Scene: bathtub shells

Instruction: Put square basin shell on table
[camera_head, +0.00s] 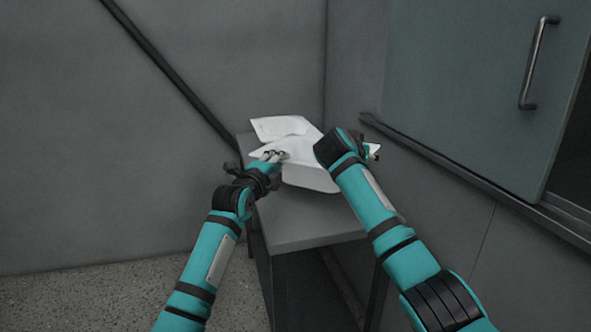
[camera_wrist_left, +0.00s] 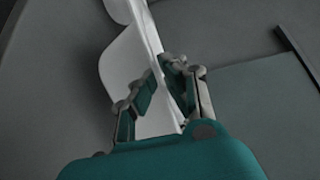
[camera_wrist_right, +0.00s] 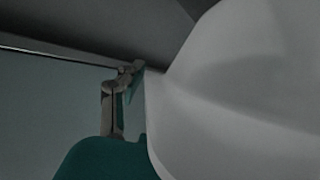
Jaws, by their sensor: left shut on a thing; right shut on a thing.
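The white square basin shell (camera_head: 312,179) is over the grey table (camera_head: 305,232), with a rounded wall facing me. I cannot tell whether it touches the tabletop. My left gripper (camera_head: 274,157) is shut on its left rim. In the left wrist view the fingers (camera_wrist_left: 163,88) close around the thin white rim of the shell (camera_wrist_left: 122,60). My right gripper (camera_head: 371,151) is shut on the shell's right rim, mostly hidden by its own wrist. In the right wrist view the shell (camera_wrist_right: 240,100) fills the right side, and one finger (camera_wrist_right: 130,80) shows at its edge.
Another white piece (camera_head: 279,127) shows behind the basin; I cannot tell if it is separate. Grey walls meet behind the table. A greenish door panel with a metal handle (camera_head: 537,62) is at right, above a dark rail (camera_head: 450,168). The table's front part is bare.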

